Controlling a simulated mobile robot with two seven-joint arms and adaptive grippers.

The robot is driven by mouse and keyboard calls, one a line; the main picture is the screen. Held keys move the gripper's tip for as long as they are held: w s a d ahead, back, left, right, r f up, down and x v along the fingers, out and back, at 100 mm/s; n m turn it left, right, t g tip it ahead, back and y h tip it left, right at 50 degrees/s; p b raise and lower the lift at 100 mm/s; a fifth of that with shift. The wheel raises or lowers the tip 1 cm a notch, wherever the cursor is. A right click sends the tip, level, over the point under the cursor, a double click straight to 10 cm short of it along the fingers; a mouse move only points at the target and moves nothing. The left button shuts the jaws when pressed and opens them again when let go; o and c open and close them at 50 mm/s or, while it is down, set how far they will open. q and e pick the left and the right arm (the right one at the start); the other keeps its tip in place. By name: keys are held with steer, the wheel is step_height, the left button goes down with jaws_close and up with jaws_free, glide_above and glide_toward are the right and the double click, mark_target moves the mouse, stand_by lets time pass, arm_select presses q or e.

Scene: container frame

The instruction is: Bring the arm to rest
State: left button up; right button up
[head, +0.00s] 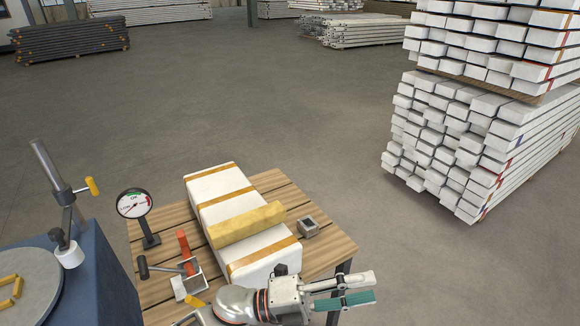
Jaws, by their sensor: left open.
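My left gripper (371,287) is at the bottom of the head view, pointing right, past the table's front right corner. Its two fingers are apart, one with a green pad, and nothing shows between them. My left arm covers part of the table's front edge. The wooden slatted table (325,240) stands behind and to the left of the gripper. My right gripper is not in the picture.
On the table are a white block with tan bands (220,185), a yellow bar (246,223) lying across it, a small grey box (308,227), a dial gauge (134,204) and an orange-handled clamp (186,250). A blue machine (95,270) stands left. Stacked white beams (450,140) stand right; open floor lies between.

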arm_select(q)
steer(key=w+a+f+n+t+y+b, duration=0.1)
steer(key=w+a+f+n+t+y, duration=0.2)
steer(key=a+f+n+t+y, duration=0.6)
steer(key=w+a+f+n+t+b, duration=0.1)
steer(key=w+a+f+n+t, duration=0.35)
steer(key=n, duration=0.75)
steer(key=s+a+f+n+g+y, duration=0.2)
steer(key=s+a+f+n+y, duration=0.2)
steer(key=s+a+f, duration=0.3)
steer(key=s+a+f+n+g+y+b, duration=0.1)
steer(key=s+a+f+n+y, duration=0.3)
steer(key=a+f, duration=0.7)
steer(key=s+a+n+g, duration=0.1)
steer(key=s+a+n, duration=0.1)
steer(key=s, duration=0.1)
steer(key=shift+s+f+n+y, duration=0.25)
steer(key=shift+f+n+y, duration=0.05)
steer(key=shift+f+y, duration=0.1)
